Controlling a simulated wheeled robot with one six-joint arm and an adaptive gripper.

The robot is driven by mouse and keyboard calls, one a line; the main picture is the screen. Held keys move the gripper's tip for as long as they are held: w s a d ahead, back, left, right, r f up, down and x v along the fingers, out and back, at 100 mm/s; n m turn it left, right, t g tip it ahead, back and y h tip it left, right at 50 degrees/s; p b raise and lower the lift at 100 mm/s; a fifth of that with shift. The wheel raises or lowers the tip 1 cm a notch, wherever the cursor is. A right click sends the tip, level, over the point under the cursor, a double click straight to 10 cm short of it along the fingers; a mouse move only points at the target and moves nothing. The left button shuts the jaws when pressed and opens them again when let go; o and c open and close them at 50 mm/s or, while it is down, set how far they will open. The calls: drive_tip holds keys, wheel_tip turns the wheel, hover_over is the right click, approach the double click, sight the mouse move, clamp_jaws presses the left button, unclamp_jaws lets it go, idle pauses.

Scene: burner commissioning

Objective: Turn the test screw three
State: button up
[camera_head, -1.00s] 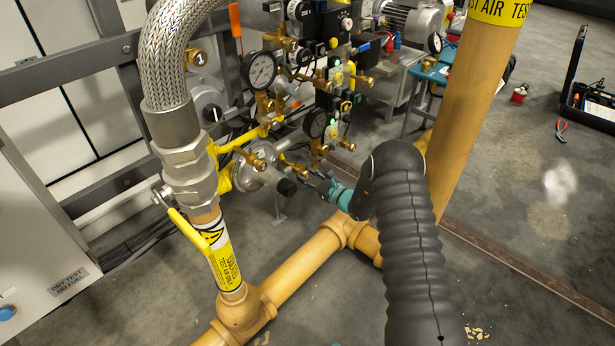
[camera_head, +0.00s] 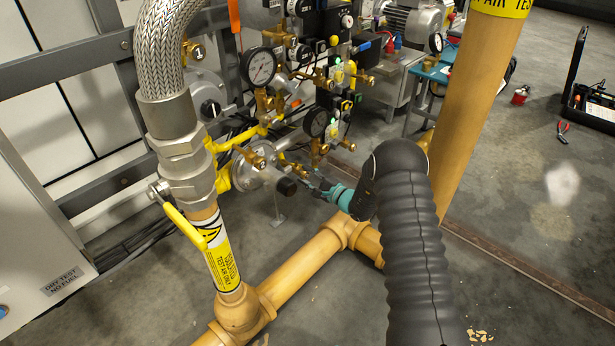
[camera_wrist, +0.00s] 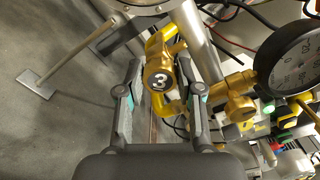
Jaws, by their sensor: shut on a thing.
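Test screw three (camera_wrist: 158,82) is a brass fitting with a black round face and a white "3", in the middle of the wrist view. My gripper (camera_wrist: 160,68) has one grey finger on each side of it and is shut on it. Teal parts show on the fingers. In the head view, my gripper (camera_head: 316,184) is at the lower front of the valve assembly, near the grey round regulator (camera_head: 252,168). There it is small, and I cannot make out the screw between the fingers.
A pressure gauge (camera_wrist: 290,62) and a brass fitting stand close right of my gripper in the wrist view. A braided hose (camera_head: 167,50), yellow lever (camera_head: 184,227) and tan pipes (camera_head: 300,268) stand nearby. Open floor (camera_head: 540,200) lies to the right.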

drive_tip(key=n, duration=0.4)
drive_tip(key=shift+n, duration=0.3)
drive_tip(key=n, duration=0.3)
drive_tip(key=shift+f+n, duration=0.1)
drive_tip(key=shift+n, duration=0.2)
drive_tip(key=n, duration=0.4)
drive_tip(key=shift+n, duration=2)
drive_tip(key=o, duration=1.2)
drive_tip(key=shift+f, duration=0.1)
drive_tip(key=shift+c, duration=0.2)
drive_tip(key=shift+d, duration=0.1)
